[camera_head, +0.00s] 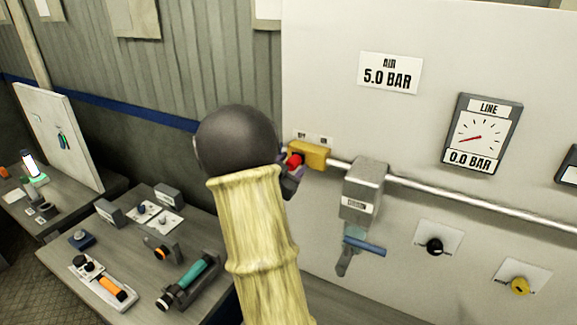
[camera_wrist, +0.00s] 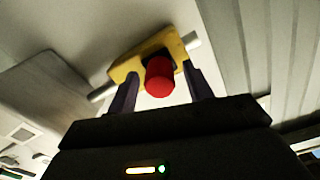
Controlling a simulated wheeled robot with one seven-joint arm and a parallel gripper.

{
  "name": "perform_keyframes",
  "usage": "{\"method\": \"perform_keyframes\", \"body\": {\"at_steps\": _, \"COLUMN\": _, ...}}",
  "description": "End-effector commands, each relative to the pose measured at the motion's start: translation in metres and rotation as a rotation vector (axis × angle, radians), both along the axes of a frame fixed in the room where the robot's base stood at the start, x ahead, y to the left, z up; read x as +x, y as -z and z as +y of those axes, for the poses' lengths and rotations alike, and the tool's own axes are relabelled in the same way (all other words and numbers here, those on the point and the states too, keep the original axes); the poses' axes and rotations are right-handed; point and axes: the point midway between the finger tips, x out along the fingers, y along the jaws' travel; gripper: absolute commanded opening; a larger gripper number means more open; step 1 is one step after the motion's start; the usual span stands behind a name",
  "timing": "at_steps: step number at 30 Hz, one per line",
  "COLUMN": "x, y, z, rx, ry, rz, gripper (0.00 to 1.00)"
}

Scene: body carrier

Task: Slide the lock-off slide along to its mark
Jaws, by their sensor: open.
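The lock-off slide is a yellow block (camera_head: 309,155) on the pale pipe across the white panel, with a red knob (camera_head: 295,160) on its front. In the wrist view the yellow block (camera_wrist: 127,68) spans the pipe and the red knob (camera_wrist: 159,78) sticks out toward me. My gripper (camera_wrist: 160,88) is open, with one purple finger on each side of the red knob; I cannot tell whether they touch it. In the head view my arm hides most of my gripper (camera_head: 290,176). Small white labels sit just above the block; I cannot read a mark there.
A grey box (camera_head: 363,190) with a blue-handled lever (camera_head: 364,245) hangs on the pipe (camera_head: 470,212) to the right. A gauge (camera_head: 483,134) reads 0.0 BAR. A bench (camera_head: 135,285) with several tools stands at lower left.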

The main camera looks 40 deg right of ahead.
Motion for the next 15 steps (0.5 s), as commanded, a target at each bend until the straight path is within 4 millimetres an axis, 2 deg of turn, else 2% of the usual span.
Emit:
{"method": "perform_keyframes", "body": {"at_steps": 5, "x": -0.0004, "y": 0.0002, "z": -0.0003, "rx": 0.0, "ry": 0.001, "rz": 0.0, "gripper": 0.51}}
{"method": "perform_keyframes", "body": {"at_steps": 12, "x": -0.0005, "y": 0.0001, "z": -0.0003, "rx": -0.001, "ry": 0.001, "rz": 0.0, "gripper": 0.06}}
{"method": "perform_keyframes", "body": {"at_steps": 15, "x": -0.001, "y": 0.0002, "z": -0.0004, "rx": 0.0, "ry": 0.002, "rz": 0.0, "gripper": 0.06}}
